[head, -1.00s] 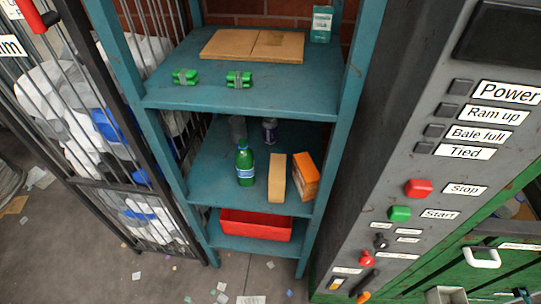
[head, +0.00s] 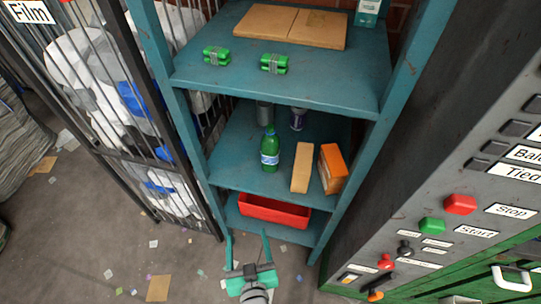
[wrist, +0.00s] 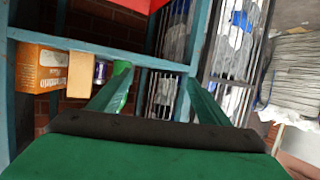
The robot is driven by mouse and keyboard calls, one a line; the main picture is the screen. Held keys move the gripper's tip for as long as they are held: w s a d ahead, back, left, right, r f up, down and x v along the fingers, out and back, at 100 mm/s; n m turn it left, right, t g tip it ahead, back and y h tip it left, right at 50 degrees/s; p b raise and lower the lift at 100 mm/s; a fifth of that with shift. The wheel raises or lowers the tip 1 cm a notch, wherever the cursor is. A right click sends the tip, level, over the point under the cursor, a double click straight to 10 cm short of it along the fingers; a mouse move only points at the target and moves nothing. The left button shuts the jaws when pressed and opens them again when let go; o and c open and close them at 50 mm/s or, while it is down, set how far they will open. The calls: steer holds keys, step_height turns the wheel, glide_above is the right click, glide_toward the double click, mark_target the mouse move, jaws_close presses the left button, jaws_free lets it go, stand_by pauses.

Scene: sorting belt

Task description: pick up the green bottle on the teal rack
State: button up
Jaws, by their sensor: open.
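The green bottle (head: 270,150) with a blue and white label stands upright on the middle shelf of the teal rack (head: 277,85), left of a tan box. My gripper (head: 247,236) is low in front of the rack, near the red bin. Its two teal fingers are spread apart with nothing between them, and it is clear of the bottle. In the wrist view the open gripper (wrist: 157,74) points toward the rack. Bright green shows along its left finger there, but I cannot tell how much of it is bottle.
A tan box (head: 301,168) and an orange box (head: 333,168) stand right of the bottle. A grey cup (head: 264,114) and a purple-labelled container (head: 298,119) are behind. A red bin (head: 274,211) sits below. A barred cage (head: 130,110) is left and a control panel (head: 455,190) right.

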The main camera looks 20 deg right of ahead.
steer(key=w+d+r+m+g+h, duration=0.1)
steer(key=w+d+r+m+h, duration=0.1)
steer(key=w+d+r, duration=0.3)
steer(key=w+d+r+m+h, duration=0.1)
steer(key=w+d, duration=0.1)
steer(key=w, duration=0.5)
steer(key=w+d+r+m+g+h, duration=0.1)
steer(key=w+d+r+m+h, duration=0.1)
steer(key=w+d+r, duration=0.3)
steer(key=shift+y, duration=0.3)
steer(key=shift+a+f+x, duration=0.1)
steer(key=shift+f+x, duration=0.1)
steer(key=shift+x, duration=1.65)
steer(key=shift+a+f+x, duration=0.1)
steer(key=shift+f+x, duration=0.15)
steer(key=shift+x, duration=1.6)
steer(key=shift+a+f+x, duration=0.1)
steer(key=shift+f+x, duration=0.1)
steer(key=shift+x, duration=1.65)
steer(key=shift+s, duration=0.1)
steer(key=c, duration=1.1)
steer(key=shift+r, duration=0.1)
